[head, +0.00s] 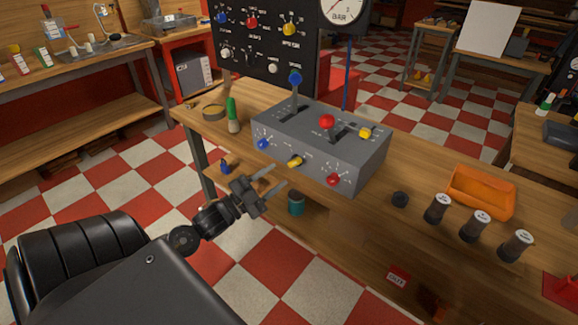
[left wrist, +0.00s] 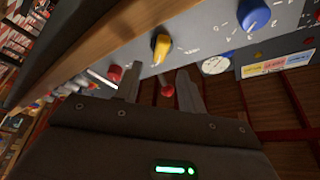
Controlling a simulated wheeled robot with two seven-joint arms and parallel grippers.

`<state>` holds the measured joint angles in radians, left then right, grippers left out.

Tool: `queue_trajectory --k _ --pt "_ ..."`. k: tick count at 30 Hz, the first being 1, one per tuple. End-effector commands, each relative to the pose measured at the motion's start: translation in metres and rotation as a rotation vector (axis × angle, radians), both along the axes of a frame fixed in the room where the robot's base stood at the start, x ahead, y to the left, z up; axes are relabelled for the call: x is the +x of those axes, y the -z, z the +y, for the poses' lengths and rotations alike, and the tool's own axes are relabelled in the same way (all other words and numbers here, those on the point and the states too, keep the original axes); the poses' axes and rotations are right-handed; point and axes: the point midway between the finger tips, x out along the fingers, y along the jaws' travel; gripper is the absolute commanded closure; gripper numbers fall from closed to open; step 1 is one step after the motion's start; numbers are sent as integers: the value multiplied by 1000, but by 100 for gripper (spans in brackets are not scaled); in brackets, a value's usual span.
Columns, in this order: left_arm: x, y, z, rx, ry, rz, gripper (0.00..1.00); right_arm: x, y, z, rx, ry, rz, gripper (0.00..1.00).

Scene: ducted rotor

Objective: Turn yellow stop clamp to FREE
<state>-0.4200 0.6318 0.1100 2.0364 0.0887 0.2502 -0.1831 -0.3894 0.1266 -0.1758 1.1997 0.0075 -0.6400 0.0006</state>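A grey control box (head: 370,165) stands on the wooden bench. On its front face a yellow knob (head: 295,161) sits between a blue knob (head: 263,144) and a red knob (head: 333,180). A second yellow piece (head: 366,132) is on the box top; I cannot tell from a label which is the stop clamp. My left gripper (head: 276,180) is open and empty, in front of the box near the front yellow knob, apart from it. In the left wrist view the yellow knob (left wrist: 161,47) shows beyond the open fingers (left wrist: 158,80). My right gripper is not in view.
A blue-topped lever (head: 295,80) and a red-topped lever (head: 327,122) rise from the box top. Behind stands a black panel (head: 265,50) with knobs. An orange bin (head: 482,190) and several dark cylinders are on the right. A green-tipped bottle (head: 233,115) stands left.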

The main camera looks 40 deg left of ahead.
Motion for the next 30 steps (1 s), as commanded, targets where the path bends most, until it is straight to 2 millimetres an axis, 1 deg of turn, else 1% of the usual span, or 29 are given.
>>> queue_trajectory --k 1,3,9,14,22,30 --pt "10 -5 -3 0 1 -5 60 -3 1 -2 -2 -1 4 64" --pt "22 -8 -5 0 -1 -2 60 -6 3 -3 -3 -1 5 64" --pt "46 -14 -12 0 -1 -1 60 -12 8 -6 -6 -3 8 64" --pt "53 -15 -14 0 -1 1 60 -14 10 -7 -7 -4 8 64" --pt "54 -15 -15 -1 0 2 60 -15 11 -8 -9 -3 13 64" --pt "54 -15 -15 -1 0 2 95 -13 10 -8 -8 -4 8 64"
